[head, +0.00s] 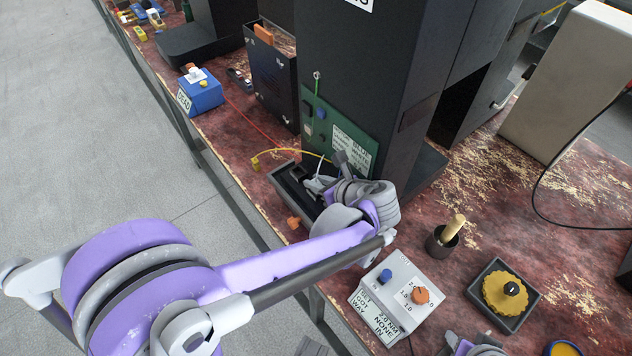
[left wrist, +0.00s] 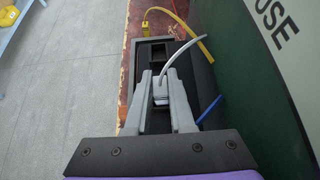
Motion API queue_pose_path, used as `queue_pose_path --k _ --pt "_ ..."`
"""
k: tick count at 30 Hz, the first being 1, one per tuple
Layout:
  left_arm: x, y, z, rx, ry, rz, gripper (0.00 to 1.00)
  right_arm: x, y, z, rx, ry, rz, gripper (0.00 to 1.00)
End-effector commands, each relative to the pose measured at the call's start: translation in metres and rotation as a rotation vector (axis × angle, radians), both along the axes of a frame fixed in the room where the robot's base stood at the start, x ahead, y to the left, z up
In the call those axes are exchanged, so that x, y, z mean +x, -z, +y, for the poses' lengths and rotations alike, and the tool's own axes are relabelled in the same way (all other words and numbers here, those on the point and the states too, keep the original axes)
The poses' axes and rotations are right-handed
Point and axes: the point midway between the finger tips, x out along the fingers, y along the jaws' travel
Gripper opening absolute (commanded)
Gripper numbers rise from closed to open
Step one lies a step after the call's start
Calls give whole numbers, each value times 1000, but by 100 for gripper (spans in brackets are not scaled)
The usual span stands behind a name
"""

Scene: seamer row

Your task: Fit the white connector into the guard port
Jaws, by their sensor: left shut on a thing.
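My left gripper (head: 316,186) is over a dark tray (head: 283,172) at the foot of the green panel. In the left wrist view the gripper (left wrist: 161,98) is shut on the white connector (left wrist: 160,88), whose white cable (left wrist: 178,52) curves up to the right. A black block with a rectangular opening (left wrist: 158,49) lies just beyond the fingertips; I cannot tell whether this is the guard port. The connector appears apart from that opening. Its lower end is hidden between the fingers. A grey part at the bottom edge of the head view may be my right gripper (head: 472,346); its fingers are unclear.
A yellow plug (left wrist: 146,27) and cable lie by the tray, and a blue cable (left wrist: 209,110) hangs on the right. The green panel (head: 338,137) stands close behind. A white control box (head: 396,295), dark cup (head: 441,241) and yellow wheel (head: 503,293) stand right.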

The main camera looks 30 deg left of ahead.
Motion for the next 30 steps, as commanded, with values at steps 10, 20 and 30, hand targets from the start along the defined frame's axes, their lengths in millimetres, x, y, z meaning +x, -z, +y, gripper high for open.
queue_pose_path --k 10,20,30 --pt "0 5 0 0 0 0 0 0 3 0 0 0 1 51" --pt "0 4 0 0 0 0 51 0 2 0 0 0 1 51" --pt "-4 -7 -11 -1 4 0 51 0 -2 0 0 0 0 51"
